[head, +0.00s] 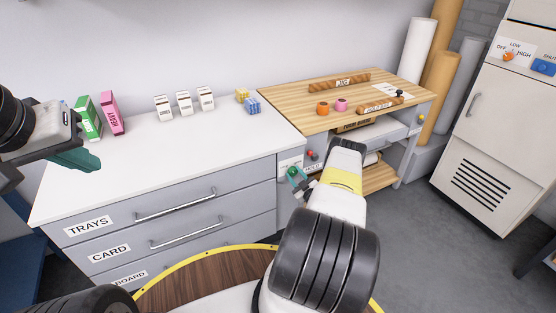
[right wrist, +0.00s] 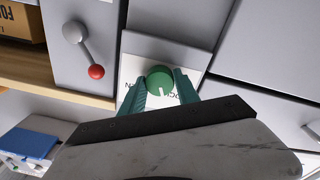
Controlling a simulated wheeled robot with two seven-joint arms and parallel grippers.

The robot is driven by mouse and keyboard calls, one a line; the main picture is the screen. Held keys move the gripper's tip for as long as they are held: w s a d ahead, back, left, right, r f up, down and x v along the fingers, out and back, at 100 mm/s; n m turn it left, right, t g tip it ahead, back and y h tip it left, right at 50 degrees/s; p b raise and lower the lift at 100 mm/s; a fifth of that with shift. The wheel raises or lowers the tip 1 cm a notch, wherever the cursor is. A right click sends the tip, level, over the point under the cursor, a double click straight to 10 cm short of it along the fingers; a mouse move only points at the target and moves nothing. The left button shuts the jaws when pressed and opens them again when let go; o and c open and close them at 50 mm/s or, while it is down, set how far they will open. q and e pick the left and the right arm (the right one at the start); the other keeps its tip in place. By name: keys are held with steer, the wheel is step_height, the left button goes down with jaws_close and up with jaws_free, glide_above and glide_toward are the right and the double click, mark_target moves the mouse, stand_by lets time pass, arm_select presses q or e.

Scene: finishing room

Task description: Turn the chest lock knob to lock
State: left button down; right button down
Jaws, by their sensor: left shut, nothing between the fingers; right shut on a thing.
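In the right wrist view the round knob (right wrist: 160,78) sits on a white label plate (right wrist: 135,47). A short white mark on it points toward the gripper. The plate's lettering is mostly hidden. My right gripper (right wrist: 160,88) has its teal fingers on both sides of the knob, shut on it. In the head view my right arm hides part of this area. My left gripper (head: 78,160) is shut and empty above the left end of the chest top.
A lever with a red ball (right wrist: 96,72) is close beside the knob. Green and pink cartons (head: 110,113), white boxes (head: 184,103) and small blocks (head: 248,101) stand along the chest's back.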

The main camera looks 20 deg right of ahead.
steer(key=shift+n, duration=1.7)
steer(key=shift+f, duration=0.1)
steer(key=c, duration=0.9)
jaws_free()
steer(key=shift+s, duration=0.15)
steer(key=s, duration=0.7)
steer(key=shift+s+d, duration=0.3)
steer(key=shift+d, duration=0.05)
steer(key=shift+s+f, duration=0.1)
steer(key=shift+f, duration=0.05)
